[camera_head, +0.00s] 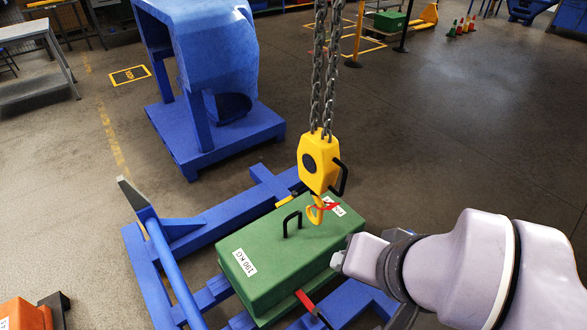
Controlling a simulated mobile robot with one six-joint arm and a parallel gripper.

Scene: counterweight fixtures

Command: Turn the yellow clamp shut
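A small yellow piece (286,202), probably the yellow clamp, shows at the back edge of the green weight (262,262). It is partly hidden behind the weight, and I cannot tell how far it is turned. A red clamp handle (305,300) sticks out at the weight's front side. My gripper (340,262) is at the weight's right end, apart from the yellow piece. Its fingers are seen from the side and partly hidden, so I cannot tell whether they are open.
A yellow hoist block (319,162) with a hook hangs on chains (325,70) over the weight, beside its black handle (291,222). The weight lies on a blue frame (215,221). A blue fixture (215,140) stands behind.

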